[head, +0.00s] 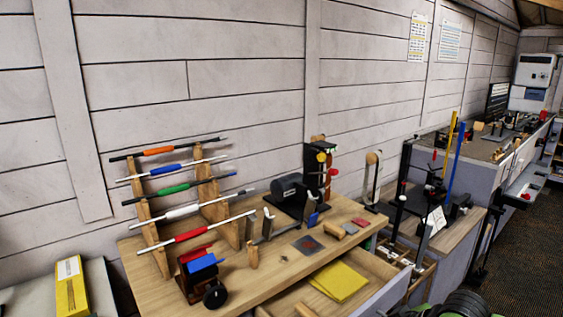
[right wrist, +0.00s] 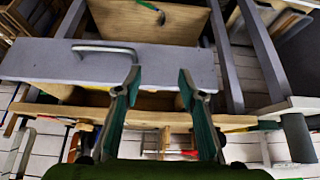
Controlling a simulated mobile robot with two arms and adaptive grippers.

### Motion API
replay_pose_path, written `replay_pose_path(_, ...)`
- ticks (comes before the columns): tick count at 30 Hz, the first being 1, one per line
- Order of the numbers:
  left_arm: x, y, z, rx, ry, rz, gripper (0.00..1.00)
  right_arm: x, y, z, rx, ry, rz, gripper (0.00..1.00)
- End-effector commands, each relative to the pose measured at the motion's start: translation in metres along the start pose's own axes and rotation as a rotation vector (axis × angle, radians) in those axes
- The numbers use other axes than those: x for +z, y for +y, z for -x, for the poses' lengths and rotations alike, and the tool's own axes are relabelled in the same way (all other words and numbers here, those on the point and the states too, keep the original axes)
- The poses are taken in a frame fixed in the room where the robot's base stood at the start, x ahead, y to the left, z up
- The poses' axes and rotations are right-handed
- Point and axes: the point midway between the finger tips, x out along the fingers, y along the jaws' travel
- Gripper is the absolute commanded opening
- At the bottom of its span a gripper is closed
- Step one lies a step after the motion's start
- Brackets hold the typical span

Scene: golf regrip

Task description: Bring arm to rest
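My right gripper (right wrist: 158,80) shows in the right wrist view with its two green-and-grey fingers apart and nothing between the tips. Behind the fingers is the grey front of a drawer (right wrist: 40,62) with a metal handle (right wrist: 105,50). I cannot tell how far the fingers are from it. In the head view a dark and green part at the lower right edge seems to be my own arm; no fingertips show there. My left gripper is in neither view.
The wooden workbench (head: 140,245) holds a rack of coloured-grip shafts (head: 160,258), a grinder-like machine (head: 285,188) and small tools. Its drawer (head: 375,295) stands open with a yellow sheet (head: 340,281) inside. A yellow box (head: 71,287) stands at left. Dark floor (head: 525,220) is clear at right.

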Motion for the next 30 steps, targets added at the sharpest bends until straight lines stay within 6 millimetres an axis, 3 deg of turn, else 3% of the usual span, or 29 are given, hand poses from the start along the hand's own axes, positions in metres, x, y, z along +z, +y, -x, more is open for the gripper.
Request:
replay_pose_path(8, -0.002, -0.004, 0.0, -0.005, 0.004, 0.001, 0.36, 0.013, -0.039, -0.02, -0.023, -0.004, 0.03, 0.37)
replay_pose_path(17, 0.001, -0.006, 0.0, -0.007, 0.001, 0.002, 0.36, 0.04, -0.1, -0.041, -0.036, 0.002, 0.025, 0.37)
replay_pose_path(23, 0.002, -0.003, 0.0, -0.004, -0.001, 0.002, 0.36, 0.084, -0.142, -0.042, 0.008, -0.014, -0.088, 0.37)
replay_pose_path(30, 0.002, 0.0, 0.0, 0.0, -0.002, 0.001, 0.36, 0.149, -0.154, -0.023, 0.117, -0.102, -0.264, 0.37)
